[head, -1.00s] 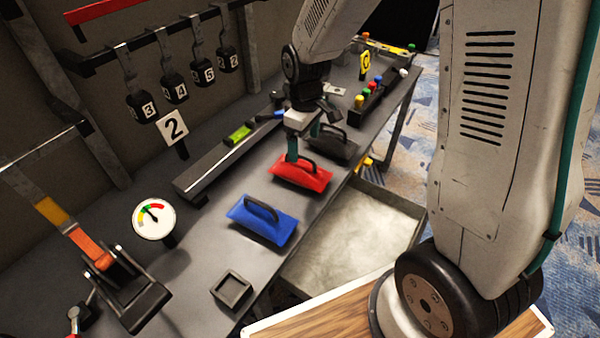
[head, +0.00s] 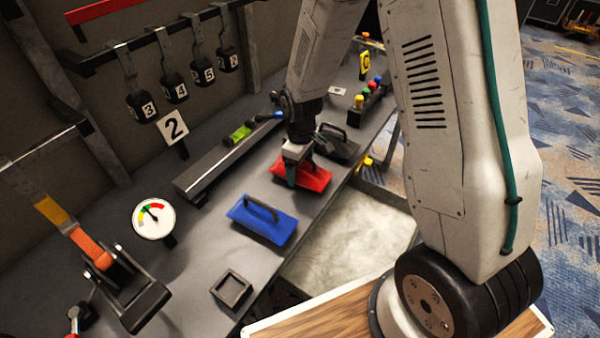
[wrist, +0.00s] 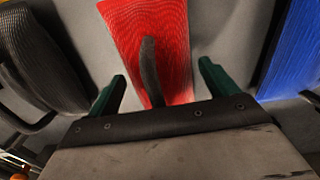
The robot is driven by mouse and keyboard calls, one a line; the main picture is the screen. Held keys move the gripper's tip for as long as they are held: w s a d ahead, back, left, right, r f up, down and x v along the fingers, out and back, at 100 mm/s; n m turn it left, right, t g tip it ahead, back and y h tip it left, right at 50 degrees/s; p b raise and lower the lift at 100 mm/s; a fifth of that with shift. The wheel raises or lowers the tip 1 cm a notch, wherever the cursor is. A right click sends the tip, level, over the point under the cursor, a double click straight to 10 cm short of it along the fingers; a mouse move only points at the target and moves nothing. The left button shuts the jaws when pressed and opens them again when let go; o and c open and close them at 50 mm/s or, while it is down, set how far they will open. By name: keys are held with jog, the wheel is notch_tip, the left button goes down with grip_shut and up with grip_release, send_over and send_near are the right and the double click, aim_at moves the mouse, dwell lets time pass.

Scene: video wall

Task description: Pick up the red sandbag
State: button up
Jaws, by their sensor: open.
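The red sandbag (head: 313,180) lies on the dark workbench between the blue sandbag and a dark one. In the wrist view the red sandbag (wrist: 148,38) has a dark handle (wrist: 151,72) standing up from it. My gripper (head: 297,180) is low over the red sandbag in the head view and hides part of it. In the wrist view my gripper (wrist: 160,80) is open, with one green finger on each side of the handle. I cannot tell whether the fingers touch the bag.
The blue sandbag (head: 262,219) lies nearer on the bench and the dark sandbag (head: 338,148) lies beyond. A metal rail (head: 205,175) runs along the left. A small square black tray (head: 231,289) and a round gauge (head: 153,219) are nearer. A bin (head: 365,232) stands beside the bench.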

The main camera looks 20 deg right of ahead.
jog(key=shift+c, duration=0.3)
grip_shut()
jog(key=shift+r, duration=0.1)
